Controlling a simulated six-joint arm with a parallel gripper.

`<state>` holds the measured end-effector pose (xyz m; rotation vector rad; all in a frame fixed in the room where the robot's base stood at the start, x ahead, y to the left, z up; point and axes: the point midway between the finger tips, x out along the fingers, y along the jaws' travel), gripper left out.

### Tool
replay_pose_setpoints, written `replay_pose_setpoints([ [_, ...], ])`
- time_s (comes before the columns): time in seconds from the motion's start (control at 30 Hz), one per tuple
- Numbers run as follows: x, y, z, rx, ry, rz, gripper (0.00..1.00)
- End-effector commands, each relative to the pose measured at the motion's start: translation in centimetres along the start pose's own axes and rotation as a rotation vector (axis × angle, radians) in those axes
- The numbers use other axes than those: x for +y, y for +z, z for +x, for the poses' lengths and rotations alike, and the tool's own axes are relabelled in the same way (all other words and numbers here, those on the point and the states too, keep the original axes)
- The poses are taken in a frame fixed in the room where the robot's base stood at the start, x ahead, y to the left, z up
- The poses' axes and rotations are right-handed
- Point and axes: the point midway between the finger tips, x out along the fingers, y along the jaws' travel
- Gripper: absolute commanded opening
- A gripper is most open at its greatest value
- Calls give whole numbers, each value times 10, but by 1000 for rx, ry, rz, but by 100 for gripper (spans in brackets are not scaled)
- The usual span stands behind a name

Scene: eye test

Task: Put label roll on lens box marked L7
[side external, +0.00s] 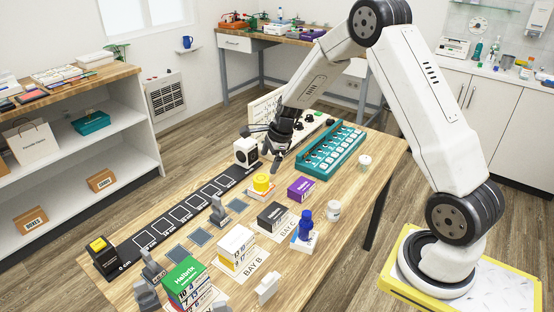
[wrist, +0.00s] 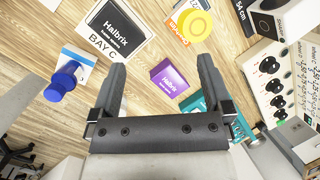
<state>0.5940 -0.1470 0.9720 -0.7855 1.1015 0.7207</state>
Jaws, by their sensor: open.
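My gripper (side external: 277,160) is open and empty above the table, behind the purple box (side external: 301,189). In the wrist view my gripper (wrist: 161,68) has the purple box (wrist: 170,78) below and between its fingers. A yellow roll-shaped thing (side external: 261,181) sits on an orange and white box (side external: 261,192); the roll also shows in the wrist view (wrist: 194,26). White cylinders stand at the right (side external: 333,210) and farther back (side external: 365,160). I cannot tell which thing is the label roll. Several small boxes stand on the table; I cannot read an L7 mark on any.
A black Halbrix box (side external: 272,217) stands at bay C. A white box stack (side external: 236,246) and a green-topped stack (side external: 188,280) stand nearer. A blue object (side external: 306,219) tops a white box. A teal rack (side external: 330,150) and a knobbed panel (wrist: 273,86) lie near my gripper.

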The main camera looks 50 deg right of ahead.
Motion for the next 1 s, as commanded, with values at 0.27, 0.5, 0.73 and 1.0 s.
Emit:
replay_pose_setpoints([
  [0.27, 72, 36, -41, 50, 37, -680, 100],
  [0.5, 138, 48, -70, 76, 75, -1269, 100],
  [0.73, 198, 47, -91, 86, 111, -1797, 100],
  [1.0, 232, 41, -100, 86, 135, -2114, 100],
])
